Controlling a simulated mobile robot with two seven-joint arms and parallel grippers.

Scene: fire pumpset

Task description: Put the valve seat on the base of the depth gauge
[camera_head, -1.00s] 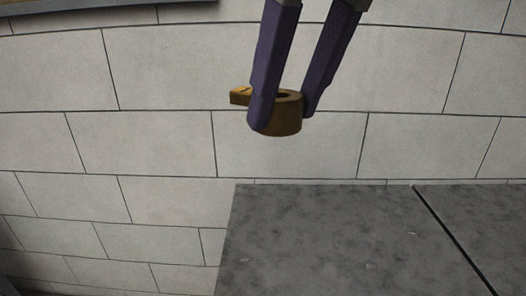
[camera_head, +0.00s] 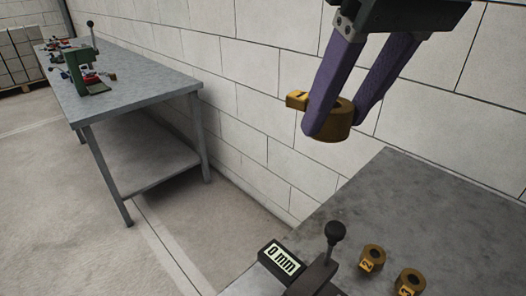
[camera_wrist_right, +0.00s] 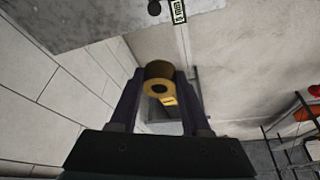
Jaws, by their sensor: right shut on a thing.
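A brass ring-shaped valve seat with a tab marked 1 (camera_head: 340,122) is held in my right gripper (camera_head: 336,118), whose two purple fingers are shut on its sides. It hangs in the air above the near table. The wrist view also shows the valve seat (camera_wrist_right: 159,86) between the fingers (camera_wrist_right: 158,95). The depth gauge (camera_head: 318,272) stands on the near table at the bottom of the head view, with a black-knobbed lever and a display reading 0 mm. Its base is cut off by the frame edge. My left gripper is not in view.
Two more brass seats, marked 2 (camera_head: 373,257) and 3 (camera_head: 409,283), lie on the near grey table (camera_head: 420,200), right of the gauge. A second table (camera_head: 140,95) stands at the left with a green press (camera_head: 84,72). A block wall runs behind.

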